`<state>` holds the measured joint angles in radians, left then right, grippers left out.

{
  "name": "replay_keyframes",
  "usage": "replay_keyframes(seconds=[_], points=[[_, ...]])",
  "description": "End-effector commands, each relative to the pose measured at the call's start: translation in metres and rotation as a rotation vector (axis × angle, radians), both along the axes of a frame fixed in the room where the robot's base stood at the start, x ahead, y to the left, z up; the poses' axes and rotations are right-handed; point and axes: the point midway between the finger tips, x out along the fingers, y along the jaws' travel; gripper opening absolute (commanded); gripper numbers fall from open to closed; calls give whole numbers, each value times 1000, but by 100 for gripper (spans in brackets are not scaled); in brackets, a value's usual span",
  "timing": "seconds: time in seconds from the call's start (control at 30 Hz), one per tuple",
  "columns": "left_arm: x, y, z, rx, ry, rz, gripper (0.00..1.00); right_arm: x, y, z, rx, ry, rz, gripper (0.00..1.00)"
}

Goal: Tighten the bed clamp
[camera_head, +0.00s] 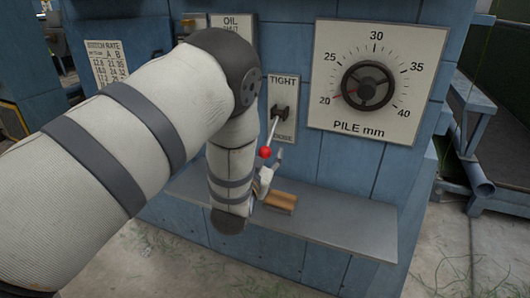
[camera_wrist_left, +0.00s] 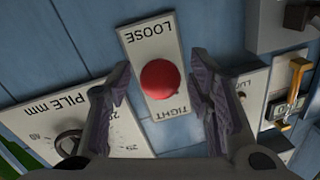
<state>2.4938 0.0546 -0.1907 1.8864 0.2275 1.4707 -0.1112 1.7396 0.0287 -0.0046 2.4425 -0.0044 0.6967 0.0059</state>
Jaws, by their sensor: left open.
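The bed clamp is a metal lever (camera_head: 271,131) with a red knob (camera_head: 265,152), pivoting on a dark mount below the word TIGHT on a pale plate (camera_head: 284,82). The lever points down, toward the lower word, which is partly hidden in the head view. The left wrist view shows the plate (camera_wrist_left: 137,40) upside down, reading LOOSE and TIGHT, with the red knob (camera_wrist_left: 160,79) in front. My left gripper (camera_head: 270,172) is just below the knob in the head view. In the wrist view, my left gripper (camera_wrist_left: 164,88) is open, with a finger on each side of the knob and visible gaps. My right gripper is not in view.
Right of the clamp is a PILE mm dial (camera_head: 377,123) with a dark handwheel (camera_head: 368,86). An OIL plate (camera_head: 232,22) is partly behind my arm; a yellow lever (camera_wrist_left: 295,92) shows in the wrist view. A grey shelf (camera_head: 340,229) below holds a wooden block (camera_head: 281,201).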

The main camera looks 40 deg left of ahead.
Motion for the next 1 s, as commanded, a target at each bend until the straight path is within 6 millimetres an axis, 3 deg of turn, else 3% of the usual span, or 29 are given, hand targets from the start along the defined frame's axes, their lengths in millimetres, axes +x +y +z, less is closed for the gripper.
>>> replay_keyframes(seconds=[0.07, 0.27, 0.67, 1.0], points=[[0, 0, 0, 0, 0, 0, 45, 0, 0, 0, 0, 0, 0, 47], [-1, 0, 0, 0, 0, 0, 0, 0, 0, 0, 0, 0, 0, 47], [-3, -1, 10, -11, 38, 0, 0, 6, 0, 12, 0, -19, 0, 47], [-6, -4, 49, -67, 260, -1, 0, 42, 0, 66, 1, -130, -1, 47]])
